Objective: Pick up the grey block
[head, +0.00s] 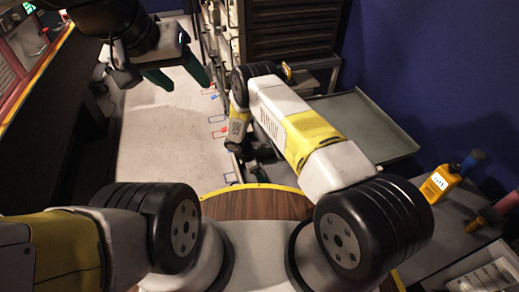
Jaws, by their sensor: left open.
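I cannot make out a grey block in the head view. My left gripper (187,85) is at the upper left, above the pale floor. Its two dark green fingers are apart, and I see nothing between them. My right arm bends back in the middle of the view, and its dark far end (262,150) is partly hidden behind the forearm.
A long black counter (45,110) runs along the left. A grey tray-like shelf (360,122) is right of my right arm, by a blue wall (440,70). A yellow bottle (438,182) stands on the right-hand bench. The pale floor (160,140) is mostly clear.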

